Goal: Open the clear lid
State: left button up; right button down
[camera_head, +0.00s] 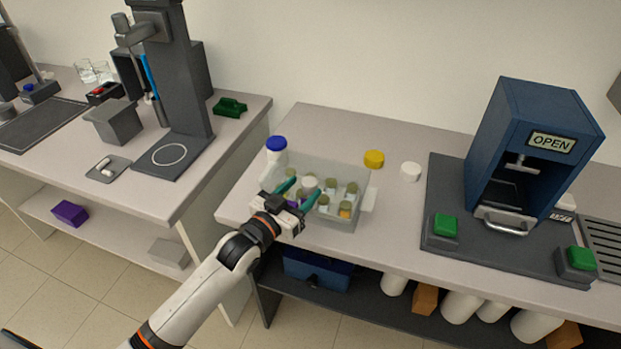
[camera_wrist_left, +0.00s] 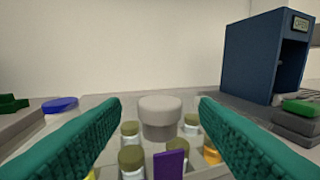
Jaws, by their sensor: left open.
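The clear lid (camera_head: 335,168) lies over a see-through box (camera_head: 340,222) on the middle bench, with several olive-capped vials (camera_head: 351,188) showing through it. A pale round knob (camera_head: 310,183) stands on the lid; it also shows in the left wrist view (camera_wrist_left: 160,112). My left gripper (camera_head: 297,193) is above the near left part of the box, its green fingers open and apart. In the left wrist view the knob appears between the fingertips, with a gap on each side. I cannot tell how far the knob is beyond the tips. My right gripper is out of view.
A blue-capped bottle (camera_head: 277,150) stands at the box's far left corner. A yellow cap (camera_head: 374,158) and a white cap (camera_head: 410,171) lie to the right. A blue press (camera_head: 535,140) with green buttons stands farther right.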

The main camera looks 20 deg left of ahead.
aim_at(305, 187)
pick_arm(q)
jog(key=shift+x, duration=1.85)
grip_shut()
jog(key=shift+r+p, duration=0.1)
jog(key=shift+p, duration=0.2)
